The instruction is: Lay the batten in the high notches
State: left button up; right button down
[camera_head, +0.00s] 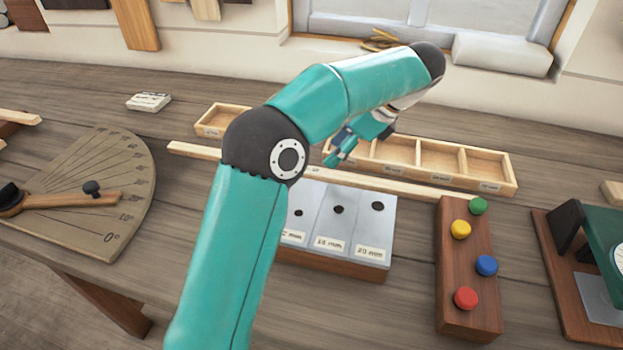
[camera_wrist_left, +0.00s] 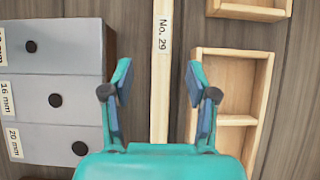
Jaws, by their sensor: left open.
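The batten (camera_head: 400,185) is a long, thin, pale wooden strip. It lies across the bench behind the grey gauge block, partly hidden by my left arm. In the left wrist view the batten (camera_wrist_left: 163,70) carries the label "No. 29". My left gripper (camera_head: 342,152) is open and empty, over the bench close to the batten. In the wrist view the batten passes between the spread fingers (camera_wrist_left: 159,76), with space on both sides. I cannot tell the exact height of the fingertips above it. I cannot make out the high notches. My right gripper is not in view.
The grey gauge block (camera_head: 345,235) with holes stands in front of the batten. A compartmented wooden tray (camera_head: 460,187) lies behind it. A brown block (camera_head: 455,290) with coloured buttons sits by its right end. A protractor board (camera_head: 120,215) lies left; a green device (camera_head: 605,245) stands right.

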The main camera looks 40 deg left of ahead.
pick_arm(q)
jog(key=b+x, duration=0.1)
jog(key=x, duration=0.7)
jog(key=shift+a, duration=0.25)
jog(key=shift+r, duration=0.1)
jog(key=shift+c, duration=0.3)
jog(key=shift+w, duration=0.1)
grip_shut()
